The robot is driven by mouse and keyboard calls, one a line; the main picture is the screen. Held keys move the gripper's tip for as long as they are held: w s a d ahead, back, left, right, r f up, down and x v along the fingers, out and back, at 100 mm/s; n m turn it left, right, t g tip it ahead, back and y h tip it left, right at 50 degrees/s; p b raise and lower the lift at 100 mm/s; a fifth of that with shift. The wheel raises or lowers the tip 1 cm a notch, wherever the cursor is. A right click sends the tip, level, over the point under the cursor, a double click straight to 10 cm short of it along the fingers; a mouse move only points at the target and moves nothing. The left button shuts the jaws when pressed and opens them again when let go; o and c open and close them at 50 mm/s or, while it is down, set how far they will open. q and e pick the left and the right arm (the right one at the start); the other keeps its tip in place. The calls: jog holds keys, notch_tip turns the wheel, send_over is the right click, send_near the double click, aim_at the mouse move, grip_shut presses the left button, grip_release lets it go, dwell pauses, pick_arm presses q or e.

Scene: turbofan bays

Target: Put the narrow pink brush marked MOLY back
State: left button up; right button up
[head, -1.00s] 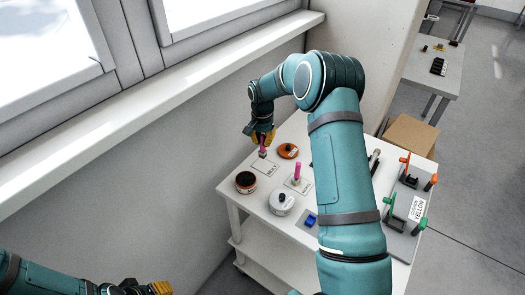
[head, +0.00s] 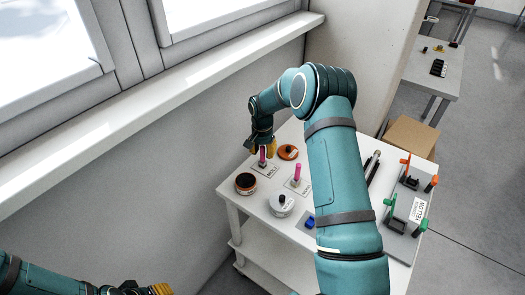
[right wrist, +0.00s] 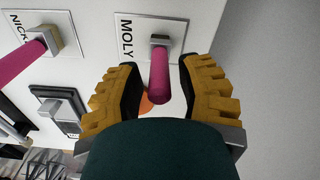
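The narrow pink brush (head: 262,157) stands on the white card marked MOLY (head: 268,172) near the wall side of the white cart. In the right wrist view the pink handle (right wrist: 159,80) points toward the camera, its grey foot on the MOLY card (right wrist: 105,18). My right gripper (head: 262,140) is over the brush; its yellow fingers (right wrist: 158,92) are spread on both sides of the handle, with gaps. My left gripper (head: 150,289) is at the bottom edge, partly cut off; its opening is unclear.
A second pink brush (head: 298,172) stands on another card, marked NICK... in the wrist view. An orange-topped tin (head: 288,152), a dark tin (head: 245,184) and a white tin (head: 282,204) stand close by. A grey tray (head: 398,244) with clamps is at the right.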

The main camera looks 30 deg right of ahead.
jog(key=shift+r, duration=0.2)
jog(key=shift+r, duration=0.3)
notch_tip(320, 180, up, 12)
jog(key=shift+f+p, duration=0.25)
jog(key=shift+p, duration=0.1)
jog(key=shift+s+a+f, duration=0.1)
jog(key=shift+s, duration=0.05)
